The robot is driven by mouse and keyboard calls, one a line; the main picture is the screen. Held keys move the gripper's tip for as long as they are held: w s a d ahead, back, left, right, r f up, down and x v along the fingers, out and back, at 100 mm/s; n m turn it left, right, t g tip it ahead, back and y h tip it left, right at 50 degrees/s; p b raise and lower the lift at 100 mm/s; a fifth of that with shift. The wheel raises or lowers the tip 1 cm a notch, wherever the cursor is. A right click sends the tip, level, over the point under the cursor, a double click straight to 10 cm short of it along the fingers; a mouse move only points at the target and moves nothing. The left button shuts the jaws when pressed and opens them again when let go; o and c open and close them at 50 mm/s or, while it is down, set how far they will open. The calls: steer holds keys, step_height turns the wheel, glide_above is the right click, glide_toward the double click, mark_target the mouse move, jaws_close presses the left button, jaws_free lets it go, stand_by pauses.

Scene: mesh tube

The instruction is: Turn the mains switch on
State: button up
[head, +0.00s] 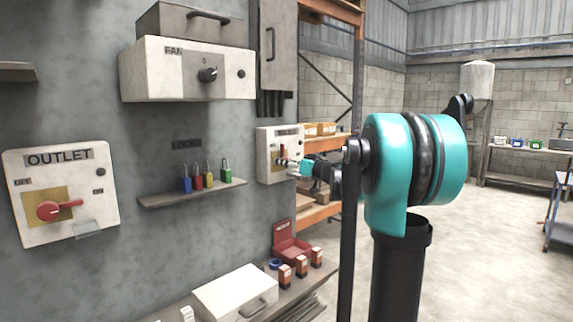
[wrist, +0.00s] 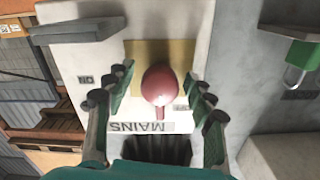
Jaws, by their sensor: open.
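The mains switch box (head: 268,150) is a pale box on the grey wall, at mid-picture in the head view. In the wrist view its MAINS label (wrist: 140,127) appears upside down. Its red handle (wrist: 161,84) stands over a yellow plate (wrist: 142,52), with the ON mark (wrist: 86,80) to the left and a partly hidden OFF mark (wrist: 181,107) to the right. I cannot tell exactly which mark the handle points to. My gripper (wrist: 157,79) is open, its fingers either side of the handle with gaps showing. In the head view my gripper (head: 294,167) is at the box front.
An OUTLET box (head: 95,180) with a red handle and a FAN box (head: 160,75) hang on the wall. A shelf (head: 195,195) with several coloured padlocks is left of the mains box. A lower shelf (head: 292,292) holds small boxes. Open floor lies to the right.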

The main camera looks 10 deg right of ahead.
steer(key=c, duration=1.2)
steer(key=shift+o, duration=0.2)
steer(key=m, duration=1.4)
steer(key=shift+m, duration=1.9)
